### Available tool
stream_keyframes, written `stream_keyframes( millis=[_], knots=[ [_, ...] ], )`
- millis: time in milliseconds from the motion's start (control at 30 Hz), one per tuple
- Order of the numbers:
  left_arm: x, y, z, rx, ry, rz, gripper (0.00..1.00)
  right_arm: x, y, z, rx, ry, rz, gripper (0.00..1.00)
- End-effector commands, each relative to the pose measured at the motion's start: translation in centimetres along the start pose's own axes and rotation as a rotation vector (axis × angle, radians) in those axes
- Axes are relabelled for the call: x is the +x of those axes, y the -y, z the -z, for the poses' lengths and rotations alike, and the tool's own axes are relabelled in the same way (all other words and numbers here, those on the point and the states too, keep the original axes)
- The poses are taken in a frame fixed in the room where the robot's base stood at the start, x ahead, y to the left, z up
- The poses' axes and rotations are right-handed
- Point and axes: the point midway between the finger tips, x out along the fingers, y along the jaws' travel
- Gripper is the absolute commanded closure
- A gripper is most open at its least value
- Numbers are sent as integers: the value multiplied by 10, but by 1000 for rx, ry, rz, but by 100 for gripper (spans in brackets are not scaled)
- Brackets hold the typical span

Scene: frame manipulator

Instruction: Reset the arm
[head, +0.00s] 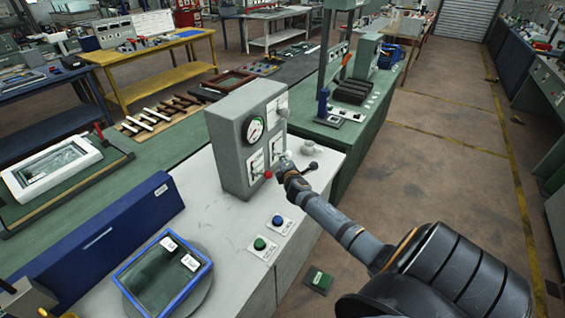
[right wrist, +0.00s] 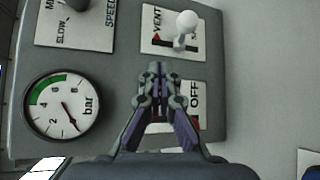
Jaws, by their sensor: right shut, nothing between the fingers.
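My right arm reaches in from the lower right of the head view. Its gripper (head: 285,168) is in front of the lower face of a grey control box (head: 228,150). In the right wrist view the gripper (right wrist: 157,70) is shut and empty, its fingers together over the panel between the VENT plate (right wrist: 158,45) and the OFF plate (right wrist: 194,95). It partly covers the OFF plate; I cannot tell whether it touches the panel. The VENT switch has a white knob (right wrist: 187,20). A round bar gauge (right wrist: 61,103) is to the left. My left gripper is not in view.
The box stands on a pale worktop (head: 215,225). A green button (head: 259,244) and a blue button (head: 278,220) are in front of it. A blue-framed tray (head: 150,282) is at the lower left. Open floor (head: 430,170) lies to the right.

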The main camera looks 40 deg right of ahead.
Motion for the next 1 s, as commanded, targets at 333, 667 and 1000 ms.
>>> stream_keyframes(
  millis=[333,667,1000],
  knots=[
    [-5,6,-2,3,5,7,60,0,-5,-2,-1,0,0,100],
    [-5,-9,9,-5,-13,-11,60,-2,-4,-1,10,0,5,100],
    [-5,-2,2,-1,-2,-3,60,-163,80,72,707,120,461,100]
  ],
)
